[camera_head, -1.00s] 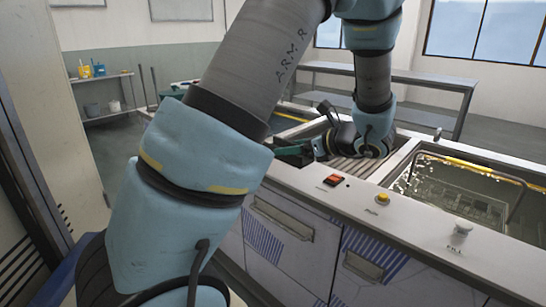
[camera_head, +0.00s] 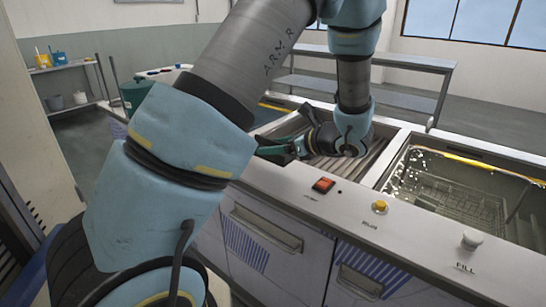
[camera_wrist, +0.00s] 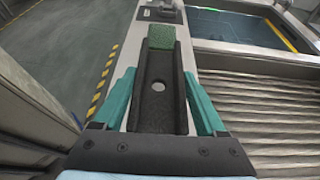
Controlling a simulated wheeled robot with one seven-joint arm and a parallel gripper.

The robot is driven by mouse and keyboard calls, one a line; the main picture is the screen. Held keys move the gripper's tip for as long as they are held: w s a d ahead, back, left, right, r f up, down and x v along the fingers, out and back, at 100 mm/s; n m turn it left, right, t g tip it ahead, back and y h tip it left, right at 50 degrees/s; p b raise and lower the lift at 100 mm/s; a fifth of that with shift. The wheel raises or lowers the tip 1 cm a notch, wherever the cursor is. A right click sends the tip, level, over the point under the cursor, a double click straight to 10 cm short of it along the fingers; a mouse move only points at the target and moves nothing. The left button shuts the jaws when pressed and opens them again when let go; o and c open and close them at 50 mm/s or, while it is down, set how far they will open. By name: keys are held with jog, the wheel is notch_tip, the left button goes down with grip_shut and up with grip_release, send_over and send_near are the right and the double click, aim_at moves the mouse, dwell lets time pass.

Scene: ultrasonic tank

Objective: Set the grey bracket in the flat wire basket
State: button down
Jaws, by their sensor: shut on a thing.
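My gripper (camera_wrist: 160,76) has teal fingers and is shut on the grey bracket (camera_wrist: 152,105), a dark channel-shaped piece with a round hole. One finger lies along each side of it in the wrist view. A wire basket (camera_head: 460,199) sits in the right-hand tank, away from my gripper. Its depth is hard to tell.
A green textured block (camera_wrist: 161,37) shows just past the bracket's far end. The slatted drain area (camera_wrist: 270,110) is right of the bracket in the wrist view. A red switch (camera_head: 323,185), a yellow button (camera_head: 380,206) and a fill knob (camera_head: 471,240) stand on the front ledge.

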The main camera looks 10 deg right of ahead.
jog(key=shift+f, duration=1.85)
jog(key=shift+f, duration=0.2)
grip_release()
jog(key=shift+r, duration=0.1)
